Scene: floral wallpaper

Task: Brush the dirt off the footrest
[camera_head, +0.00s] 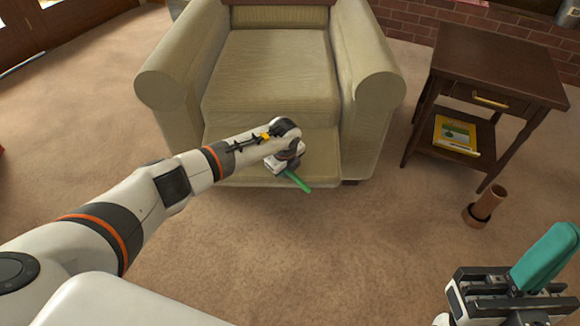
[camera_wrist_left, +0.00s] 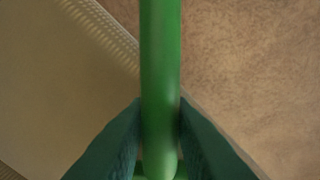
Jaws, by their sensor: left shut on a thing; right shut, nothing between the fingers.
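The footrest (camera_head: 236,174) is the low beige panel at the front of an olive-beige armchair (camera_head: 268,70). My left gripper (camera_head: 288,170) is over its front right part, shut on a green handle (camera_head: 299,182), apparently the brush's. In the left wrist view the handle (camera_wrist_left: 160,50) runs upright between the teal fingers of my left gripper (camera_wrist_left: 158,130). The brush's bristle end is not visible. I cannot make out any dirt; my arm covers part of the footrest. My right gripper (camera_head: 546,258), with teal fingers, is shut and empty at the lower right, away from the chair.
A dark wooden side table (camera_head: 505,60) stands right of the chair, with a yellow-green book (camera_head: 456,134) on its lower shelf. The carpet before the chair is otherwise clear.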

